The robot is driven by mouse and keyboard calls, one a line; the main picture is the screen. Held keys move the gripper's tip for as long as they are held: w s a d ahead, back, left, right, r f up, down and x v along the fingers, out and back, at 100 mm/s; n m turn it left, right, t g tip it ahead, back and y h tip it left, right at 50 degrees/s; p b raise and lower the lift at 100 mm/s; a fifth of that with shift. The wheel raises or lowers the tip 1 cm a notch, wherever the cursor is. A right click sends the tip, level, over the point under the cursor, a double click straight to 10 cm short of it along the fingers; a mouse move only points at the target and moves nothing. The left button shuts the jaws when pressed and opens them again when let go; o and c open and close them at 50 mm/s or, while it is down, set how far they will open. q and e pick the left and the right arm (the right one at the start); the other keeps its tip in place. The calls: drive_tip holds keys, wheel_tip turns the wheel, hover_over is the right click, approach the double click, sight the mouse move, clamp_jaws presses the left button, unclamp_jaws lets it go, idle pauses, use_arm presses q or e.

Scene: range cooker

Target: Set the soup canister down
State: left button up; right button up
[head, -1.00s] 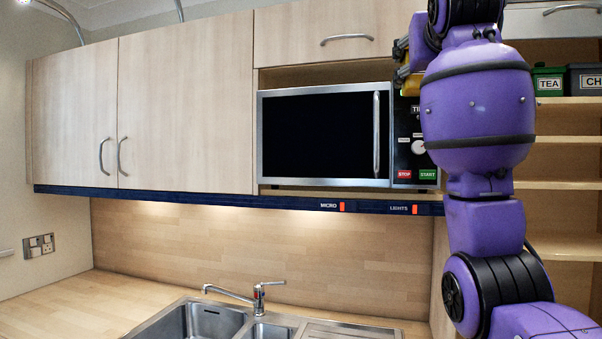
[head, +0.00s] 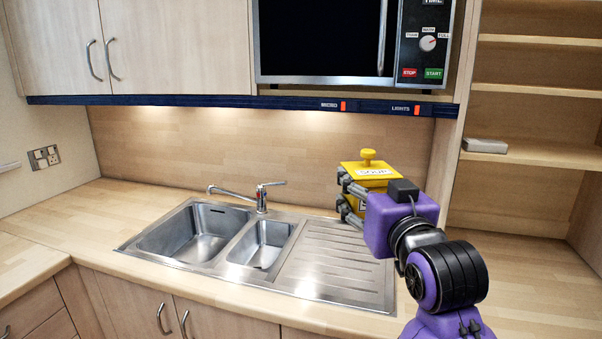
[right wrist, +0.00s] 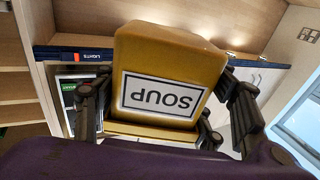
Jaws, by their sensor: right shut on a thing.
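The yellow soup canister (head: 368,176), with a knobbed lid and a SOUP label, is in my right gripper (head: 347,196). In the head view it shows over the back right of the sink's drainer, upright or nearly so; whether its base touches anything is hidden behind my gripper and wrist. In the right wrist view the canister (right wrist: 165,75) fills the middle, its label upside down, with the fingers of my right gripper (right wrist: 165,115) on both sides of it. My left gripper is not in view.
The steel sink (head: 190,235) has two bowls, a tap (head: 262,196) and a ribbed drainer (head: 330,262). Wooden worktop (head: 530,285) is clear at right. A microwave (head: 330,40) and the dark rail (head: 220,101) are above. Open shelves (head: 520,95) stand at right.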

drive_tip(key=s+d+f+h, duration=0.1)
drive_tip(key=s+f, duration=0.4)
drive_tip(key=f, duration=0.3)
drive_tip(key=s+d+f+m, duration=0.1)
drive_tip(key=s+d+f, duration=0.1)
drive_tip(key=s+f, duration=0.3)
drive_tip(key=s+d+f+h, duration=0.1)
drive_tip(key=s+f, duration=0.4)
drive_tip(key=f, duration=0.7)
drive_tip(key=shift+s+d+f+m+h, duration=0.15)
drive_tip(key=shift+s+d+m+h, duration=0.15)
